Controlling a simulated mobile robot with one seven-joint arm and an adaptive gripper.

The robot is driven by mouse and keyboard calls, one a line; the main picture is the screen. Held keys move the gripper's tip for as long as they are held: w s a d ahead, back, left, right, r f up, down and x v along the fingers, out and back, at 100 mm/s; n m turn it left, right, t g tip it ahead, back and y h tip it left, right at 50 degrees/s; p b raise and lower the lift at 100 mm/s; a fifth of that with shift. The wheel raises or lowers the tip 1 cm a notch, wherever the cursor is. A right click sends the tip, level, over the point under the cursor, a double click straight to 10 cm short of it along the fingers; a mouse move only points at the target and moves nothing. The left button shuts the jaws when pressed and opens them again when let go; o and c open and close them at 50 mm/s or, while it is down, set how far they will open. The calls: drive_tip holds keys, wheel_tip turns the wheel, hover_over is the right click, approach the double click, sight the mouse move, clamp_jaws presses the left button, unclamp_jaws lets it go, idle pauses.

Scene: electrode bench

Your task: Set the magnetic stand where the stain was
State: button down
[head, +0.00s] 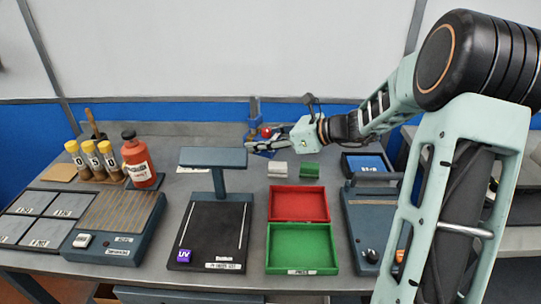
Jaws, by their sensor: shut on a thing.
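My gripper (257,143) is at the back middle of the bench, reaching left from the arm. It is shut on a small dark blue piece with a post (254,111) and a red knob, which looks like the magnetic stand. The fingers cover part of it. I cannot tell whether its base touches the bench. No stain is clearly visible on the bench.
A UV lamp stand (213,157) stands at centre. Red (298,203) and green (302,248) trays lie to its right. A red bottle (141,165) and yellow-capped vials (106,160) stand at the left. Small white (278,169) and green (309,170) blocks sit near my gripper.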

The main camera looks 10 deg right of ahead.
drive_tip(key=shift+w+a+r, duration=0.45)
drive_tip(key=shift+w+r, duration=0.1)
drive_tip(key=shift+r, duration=0.1)
drive_tip(key=shift+w, duration=0.25)
drive_tip(key=w+d+f, duration=0.1)
drive_tip(key=w+f, duration=0.2)
drive_tip(key=w, duration=0.1)
drive_tip(key=w+d+f+b, duration=0.1)
drive_tip(key=w+d+f, duration=0.1)
drive_tip(key=w+f, duration=0.1)
drive_tip(key=w+d+f, duration=0.2)
drive_tip(key=w+f, duration=0.1)
drive_tip(key=w, duration=0.2)
drive_tip(key=shift+d, duration=0.1)
drive_tip(key=shift+w+d+f+b, duration=0.1)
drive_tip(key=shift+w+f+b, duration=0.1)
drive_tip(key=shift+f+b, duration=0.3)
drive_tip(key=shift+f, duration=1.35)
drive_tip(key=shift+f, duration=0.15)
drive_tip(key=c, duration=1.1)
unclamp_jaws()
drive_tip(key=shift+s+f, duration=0.1)
drive_tip(key=shift+f, duration=0.05)
drive_tip(key=shift+c, duration=0.2)
